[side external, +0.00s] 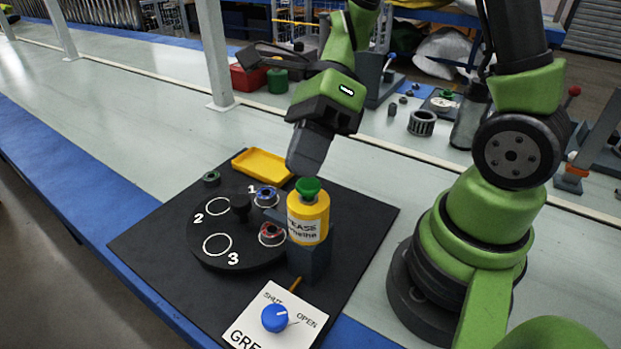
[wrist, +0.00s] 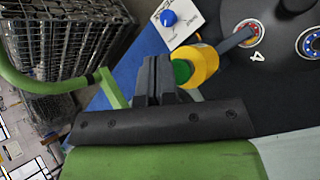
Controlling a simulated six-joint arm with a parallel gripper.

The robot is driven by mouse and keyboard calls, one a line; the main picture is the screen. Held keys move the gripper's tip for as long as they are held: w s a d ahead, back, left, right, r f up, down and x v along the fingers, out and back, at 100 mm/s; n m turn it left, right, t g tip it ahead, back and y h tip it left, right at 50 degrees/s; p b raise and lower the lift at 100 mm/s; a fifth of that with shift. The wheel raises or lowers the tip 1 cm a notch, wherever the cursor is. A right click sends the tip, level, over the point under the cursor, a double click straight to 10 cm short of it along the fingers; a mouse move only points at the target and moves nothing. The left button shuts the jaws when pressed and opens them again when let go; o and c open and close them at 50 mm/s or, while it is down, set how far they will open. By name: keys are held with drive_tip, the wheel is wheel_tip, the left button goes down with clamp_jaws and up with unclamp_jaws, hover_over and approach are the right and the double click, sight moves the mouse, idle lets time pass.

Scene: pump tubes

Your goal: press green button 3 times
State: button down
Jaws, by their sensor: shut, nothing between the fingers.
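The green button (side external: 307,187) is the round green cap on top of a yellow grease cylinder (side external: 308,217). The cylinder stands upright on a dark block at the right of the black mat. My gripper (side external: 306,165) is shut and empty, pointing down just above the green button in the side view. I cannot tell whether its tips touch the button. In the wrist view, the shut fingers (wrist: 157,75) are beside the green button (wrist: 181,72), partly covering it, with the yellow cylinder (wrist: 204,63) behind.
A black turntable (side external: 238,228) with numbered circles and blue and red fittings stands left of the cylinder. A white panel with a blue knob (side external: 275,318) lies in front. A yellow tray (side external: 262,166) lies behind on the mat (side external: 150,245). A white post (side external: 214,60) rises farther back.

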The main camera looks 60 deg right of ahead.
sight(305, 181)
drive_tip(key=shift+r, duration=2.8)
drive_tip(key=shift+f, duration=3.05)
